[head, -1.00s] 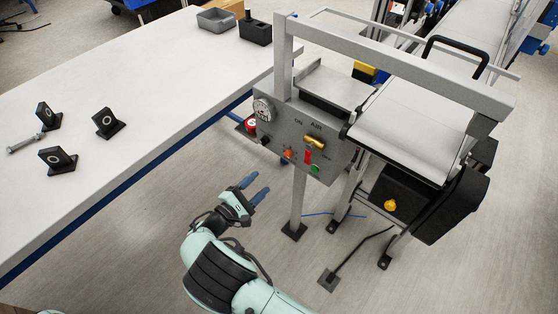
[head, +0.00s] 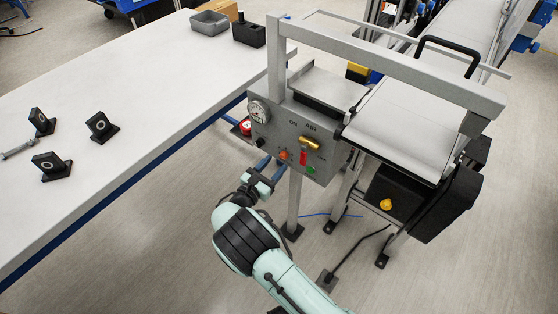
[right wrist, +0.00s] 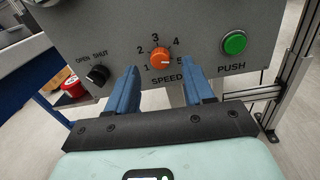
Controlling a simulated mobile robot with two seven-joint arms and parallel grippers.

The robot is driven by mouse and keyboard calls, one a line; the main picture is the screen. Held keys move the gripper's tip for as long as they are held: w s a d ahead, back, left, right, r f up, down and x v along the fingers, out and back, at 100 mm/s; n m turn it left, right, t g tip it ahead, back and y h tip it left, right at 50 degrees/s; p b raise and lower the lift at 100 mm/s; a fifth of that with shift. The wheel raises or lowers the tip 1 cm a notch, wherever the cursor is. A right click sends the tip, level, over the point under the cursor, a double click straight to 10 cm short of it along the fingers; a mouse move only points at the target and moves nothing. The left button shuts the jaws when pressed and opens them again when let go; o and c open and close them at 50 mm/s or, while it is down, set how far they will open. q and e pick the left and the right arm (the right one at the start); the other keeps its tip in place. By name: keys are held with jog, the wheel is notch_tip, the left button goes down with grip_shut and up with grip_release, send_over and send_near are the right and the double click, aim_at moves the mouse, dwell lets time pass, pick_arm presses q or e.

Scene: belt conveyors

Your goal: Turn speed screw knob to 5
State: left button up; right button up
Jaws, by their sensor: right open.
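The orange speed screw knob (right wrist: 160,58) is on the grey control panel, ringed by the numbers 1 to 5 above the word SPEED. I cannot make out where its pointer stands. It is small in the head view (head: 283,155). My right gripper (head: 271,169) is just in front of and below the knob in the head view. In the right wrist view the blue fingers of my right gripper (right wrist: 161,74) are spread apart, one on each side of the knob's lower part, with nothing between them; contact is not visible. My left gripper is out of view.
The control panel (right wrist: 205,30) also carries a black OPEN/SHUT knob (right wrist: 98,75) to the left and a green PUSH button (right wrist: 233,43) to the right. The white table (head: 120,75) stands left, the conveyor (head: 400,120) right.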

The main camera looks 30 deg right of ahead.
aim_at(282, 157)
jog(key=shift+x, duration=1.65)
grip_shut()
jog(key=shift+m+b, duration=0.4)
jog(key=shift+m, duration=1.2)
grip_release()
jog(key=p+v, duration=0.1)
jog(key=v, duration=1.2)
jog(key=shift+a, duration=0.2)
